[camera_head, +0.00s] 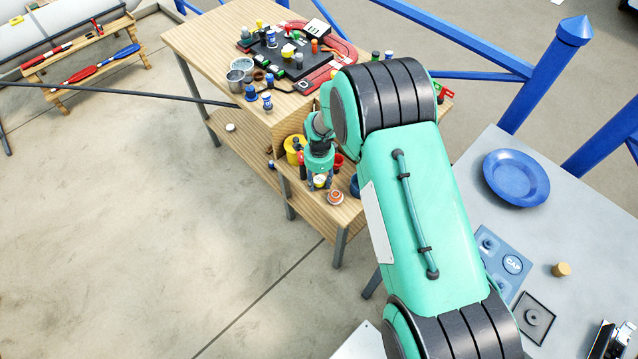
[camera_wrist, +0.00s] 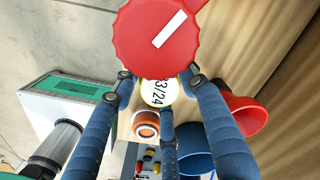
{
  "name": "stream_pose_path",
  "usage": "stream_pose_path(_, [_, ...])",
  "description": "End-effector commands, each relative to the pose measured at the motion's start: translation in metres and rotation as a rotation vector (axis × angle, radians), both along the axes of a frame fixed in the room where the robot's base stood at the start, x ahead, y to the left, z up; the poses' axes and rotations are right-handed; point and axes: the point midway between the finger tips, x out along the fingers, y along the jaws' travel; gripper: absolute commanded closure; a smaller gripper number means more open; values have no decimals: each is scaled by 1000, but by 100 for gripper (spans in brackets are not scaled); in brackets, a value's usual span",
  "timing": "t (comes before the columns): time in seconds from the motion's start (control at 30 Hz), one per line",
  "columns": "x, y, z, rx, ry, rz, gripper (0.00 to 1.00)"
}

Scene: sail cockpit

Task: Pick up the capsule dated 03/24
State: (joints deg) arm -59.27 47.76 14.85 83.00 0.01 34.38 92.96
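The capsule (camera_wrist: 158,92) has a pale, yellow-rimmed face with "3/24" readable; the start of its date is hidden by a red knob-like disc (camera_wrist: 158,35) with a white bar. In the head view the capsule (camera_head: 320,181) is small and pale, low at my gripper on the lower wooden shelf. My gripper (camera_wrist: 160,90) has blue fingers spread around the capsule, with gaps at its left and right sides. The near finger (camera_wrist: 168,130) overlaps its lower edge in the picture; I cannot tell if they touch. In the head view my gripper (camera_head: 320,182) points down.
An orange-and-white round thing (camera_wrist: 146,125) is close beside the capsule. A red cup (camera_wrist: 245,114) and a blue cup (camera_wrist: 196,160) are to the right. In the head view, a yellow container (camera_head: 294,150) is behind my gripper. A crowded wooden tabletop (camera_head: 205,50) rises above the shelf.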

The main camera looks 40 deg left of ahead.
Motion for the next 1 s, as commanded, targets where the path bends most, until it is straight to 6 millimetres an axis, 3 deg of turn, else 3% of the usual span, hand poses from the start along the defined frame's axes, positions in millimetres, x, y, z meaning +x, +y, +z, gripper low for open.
stream_pose_path(0.1, [0,0,0,0,0,0,84])
stream_pose_path(0.53, [0,0,10,1,-1,0,85])
stream_pose_path(1.0, [0,0,76,1,-1,0,85])
